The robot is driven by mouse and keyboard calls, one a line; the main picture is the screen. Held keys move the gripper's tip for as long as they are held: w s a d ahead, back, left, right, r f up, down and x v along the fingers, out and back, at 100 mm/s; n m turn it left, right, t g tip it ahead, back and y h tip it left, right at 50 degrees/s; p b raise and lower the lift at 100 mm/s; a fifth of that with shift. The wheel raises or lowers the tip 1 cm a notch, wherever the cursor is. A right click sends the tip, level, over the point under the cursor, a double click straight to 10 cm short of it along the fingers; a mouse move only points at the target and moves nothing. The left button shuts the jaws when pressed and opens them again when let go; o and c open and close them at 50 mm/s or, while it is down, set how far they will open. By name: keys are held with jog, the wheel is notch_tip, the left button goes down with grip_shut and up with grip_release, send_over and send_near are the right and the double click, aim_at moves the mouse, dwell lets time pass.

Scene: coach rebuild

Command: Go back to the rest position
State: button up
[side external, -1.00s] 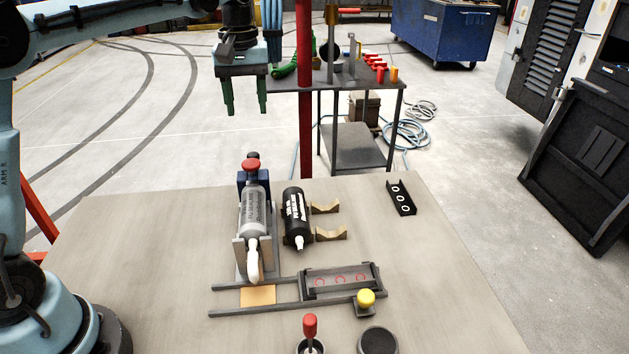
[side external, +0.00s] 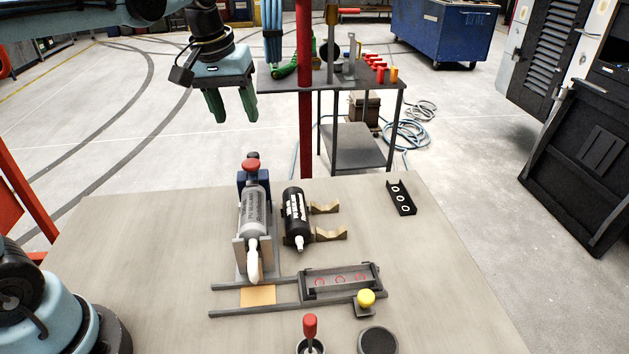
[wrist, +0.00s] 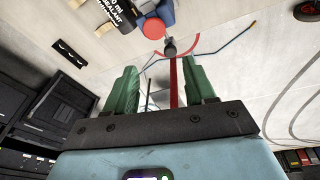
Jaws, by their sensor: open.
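My gripper (side external: 233,104) is open and empty, with its green fingers pointing down, tilted, high above the back left of the table (side external: 130,245) in the side view. In the wrist view its two green fingers (wrist: 160,92) stand well apart with nothing between them. Below it on the table, a grey sealant cartridge (side external: 254,208) lies in a holder with a red knob (side external: 250,166) at its far end. A black cartridge (side external: 294,215) lies just right of it on wooden cradles (side external: 330,234).
A slide fixture with a yellow knob (side external: 366,297) and a red-handled lever (side external: 310,326) are at the table's front. A red post (side external: 304,90) and a metal cart (side external: 380,98) stand behind the table. A blue cabinet (side external: 440,35) is farther back.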

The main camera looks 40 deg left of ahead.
jog(key=s+d+f+m+t, duration=0.2)
jog(key=s+f+m, duration=0.1)
jog(key=s+f, duration=0.1)
jog(key=s+d+f+m+t, duration=0.2)
jog(key=s+f, duration=0.2)
jog(key=s, duration=0.3)
jog(key=shift+m+t, duration=0.3)
jog(key=shift+m, duration=0.1)
